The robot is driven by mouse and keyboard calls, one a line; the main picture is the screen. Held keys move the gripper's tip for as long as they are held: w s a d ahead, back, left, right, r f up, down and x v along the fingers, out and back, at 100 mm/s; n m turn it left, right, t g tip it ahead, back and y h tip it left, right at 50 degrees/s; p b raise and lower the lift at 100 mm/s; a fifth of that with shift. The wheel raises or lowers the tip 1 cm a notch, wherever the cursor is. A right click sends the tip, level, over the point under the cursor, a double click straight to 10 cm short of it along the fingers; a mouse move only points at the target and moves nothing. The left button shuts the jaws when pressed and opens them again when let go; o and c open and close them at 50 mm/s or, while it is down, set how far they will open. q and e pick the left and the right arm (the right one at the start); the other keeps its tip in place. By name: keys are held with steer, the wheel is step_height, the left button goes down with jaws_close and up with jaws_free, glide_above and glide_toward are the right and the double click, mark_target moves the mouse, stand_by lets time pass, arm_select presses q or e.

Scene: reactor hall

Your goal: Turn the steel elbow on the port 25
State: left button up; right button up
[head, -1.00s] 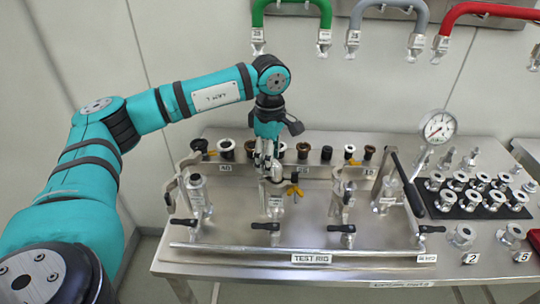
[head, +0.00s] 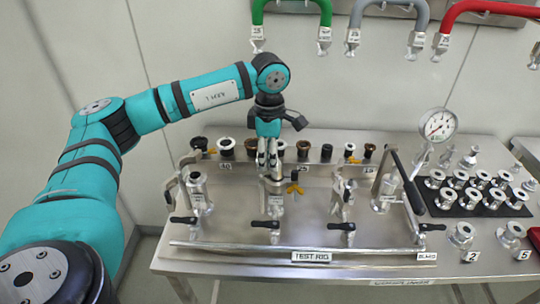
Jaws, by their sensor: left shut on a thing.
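My left gripper (head: 269,170) points straight down over the middle port of the test rig (head: 310,258). Its fingers are shut on the steel elbow (head: 272,182), which sits on that port; the fingers hide much of the elbow. A clamp with a yellow wing nut (head: 295,189) is at the joint, just right of the fingers. I cannot read the port's number clearly. My right gripper is not in view.
Steel fittings stand on the left port (head: 197,190) and the right ports (head: 386,192). A pressure gauge (head: 438,125) and a black mat (head: 480,207) with several couplings are at right. Coloured hoses (head: 290,5) hang above.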

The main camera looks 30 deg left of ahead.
arm_select(q)
steer(key=shift+s+n, duration=0.2)
steer(key=shift+n, duration=1.1)
steer(key=shift+d, duration=0.1)
steer(key=shift+s+d+n, duration=0.1)
steer(key=shift+s+n, duration=0.05)
steer(key=shift+n, duration=1.25)
steer(key=shift+s+d+n, duration=0.15)
steer(key=shift+d+n, duration=0.05)
steer(key=shift+n, duration=1.2)
